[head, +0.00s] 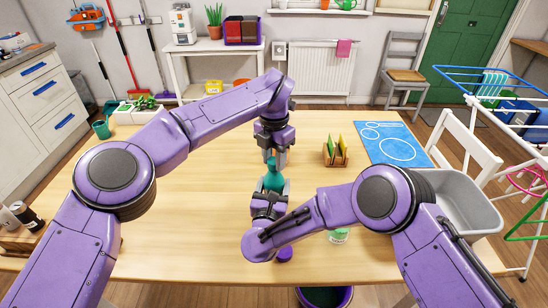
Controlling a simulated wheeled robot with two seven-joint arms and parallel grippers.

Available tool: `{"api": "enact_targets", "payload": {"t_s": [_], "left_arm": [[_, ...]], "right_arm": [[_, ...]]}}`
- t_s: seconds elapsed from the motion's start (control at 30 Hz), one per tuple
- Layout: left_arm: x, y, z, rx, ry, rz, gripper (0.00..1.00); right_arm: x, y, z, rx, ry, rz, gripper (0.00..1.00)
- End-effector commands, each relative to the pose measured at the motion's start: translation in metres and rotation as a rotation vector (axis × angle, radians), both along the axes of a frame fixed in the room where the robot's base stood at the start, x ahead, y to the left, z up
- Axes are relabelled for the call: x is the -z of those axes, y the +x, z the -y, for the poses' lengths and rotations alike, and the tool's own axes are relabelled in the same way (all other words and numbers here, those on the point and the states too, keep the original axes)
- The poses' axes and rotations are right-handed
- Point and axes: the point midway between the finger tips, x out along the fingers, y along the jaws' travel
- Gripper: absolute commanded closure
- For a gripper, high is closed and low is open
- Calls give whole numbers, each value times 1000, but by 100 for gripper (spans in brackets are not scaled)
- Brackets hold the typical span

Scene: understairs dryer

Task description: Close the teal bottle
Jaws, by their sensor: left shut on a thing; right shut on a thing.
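The teal bottle (273,178) stands upright near the middle of the wooden table. My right gripper (270,187) reaches in from the front and is shut on the bottle's body, hiding its lower part. My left gripper (275,160) points straight down from above the bottle. It is shut on the teal cap (270,162) at the bottle's top. The fingers partly hide the cap, and I cannot tell whether it is seated on the neck or just above it.
On the table (210,190) are a wooden rack (335,157) with green and yellow pieces, a blue mat (394,146), a grey basin (465,197), a teal cup (101,129) and a green-and-white jar (338,237). A small purple thing (285,255) lies near the front edge. The table's left middle is clear.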

Motion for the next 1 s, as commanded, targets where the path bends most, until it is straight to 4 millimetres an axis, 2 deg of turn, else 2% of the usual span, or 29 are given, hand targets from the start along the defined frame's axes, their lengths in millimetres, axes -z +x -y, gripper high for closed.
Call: {"api": "enact_targets", "payload": {"t_s": [0.1, 0.2, 0.27, 0.4, 0.43, 0.5, 0.53, 0.83, 1.0], "left_arm": [[0, 0, 0, 354, 0, 0, 100], [1, 0, 0, 599, 0, 1, 100], [1, 0, 0, 707, 1, 0, 100], [0, 0, -1, 707, 0, 0, 100], [0, 0, -1, 707, 1, 1, 61], [0, 0, -1, 706, 0, 0, 38], [0, 0, -1, 706, 0, 0, 35], [-2, 0, 0, 705, 1, 1, 35], [-28, 1, 0, 703, 1, 4, 35]], "right_arm": [[0, 0, 0, 0, 0, 0, 100], [0, 0, 0, 0, 0, 0, 100], [0, 0, 0, 0, 0, 0, 100], [0, 0, 0, 0, 1, 0, 100], [0, 0, 0, 0, 1, -1, 100], [0, 0, 0, 0, 0, -1, 100], [0, 0, 0, 0, 0, -1, 100], [0, 0, 0, 0, 0, -1, 100], [0, 0, 0, 0, 0, -1, 100]]}}
